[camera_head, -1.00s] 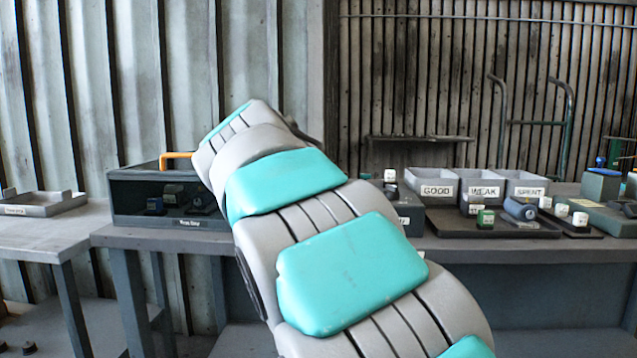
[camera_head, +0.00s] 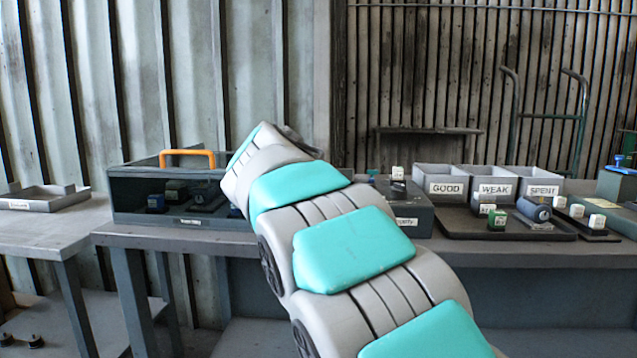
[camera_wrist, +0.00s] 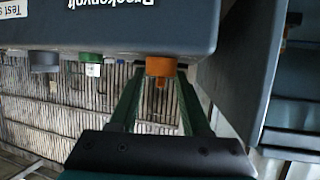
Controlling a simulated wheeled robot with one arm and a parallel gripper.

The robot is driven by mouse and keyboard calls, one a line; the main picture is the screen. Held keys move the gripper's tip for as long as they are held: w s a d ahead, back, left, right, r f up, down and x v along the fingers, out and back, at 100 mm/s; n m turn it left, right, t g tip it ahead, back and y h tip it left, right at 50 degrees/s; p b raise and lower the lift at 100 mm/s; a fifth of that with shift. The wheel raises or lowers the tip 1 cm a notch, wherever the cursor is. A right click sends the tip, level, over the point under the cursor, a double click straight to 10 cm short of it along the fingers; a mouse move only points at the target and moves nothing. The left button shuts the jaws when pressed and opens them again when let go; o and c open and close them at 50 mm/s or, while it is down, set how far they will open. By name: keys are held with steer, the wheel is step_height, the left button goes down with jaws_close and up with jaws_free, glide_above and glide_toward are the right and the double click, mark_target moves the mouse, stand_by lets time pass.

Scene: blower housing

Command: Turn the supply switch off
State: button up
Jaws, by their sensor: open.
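The grey supply box (camera_head: 412,217) stands on the bench right of my arm in the head view; its label is partly hidden and ends in "pply". In the wrist view a dark grey box (camera_wrist: 110,35) fills the upper left, with lettering upside down and a label starting "Test s". An orange knob or switch (camera_wrist: 161,67) sticks out from its edge, with a small dark tip. My gripper (camera_wrist: 161,84) is open, its two green fingers on either side of the orange part; I cannot tell if they touch it. My arm hides the gripper in the head view.
A green part with a white tag (camera_wrist: 91,66) and a grey knob (camera_wrist: 44,62) sit beside the orange one. A dark panel (camera_wrist: 240,70) stands close on the right. A dark case with an orange handle (camera_head: 187,158) stands left of my arm; GOOD, WEAK and SPENT bins (camera_head: 492,172) stand right.

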jaws_close()
stand_by(0.3)
steer(key=shift+d+f+n+y, duration=0.1)
steer(key=shift+n+y, duration=0.2)
steer(key=shift+y, duration=0.1)
steer(key=shift+n+y, duration=0.9)
steer(key=shift+y, duration=0.2)
steer(key=n+y, duration=0.4)
steer(key=shift+y, duration=0.4)
steer(key=shift+n+g+y, duration=1.5)
steer(key=shift+n+y, duration=1)
steer(key=shift+f+n, duration=0.1)
steer(key=shift+n, duration=0.2)
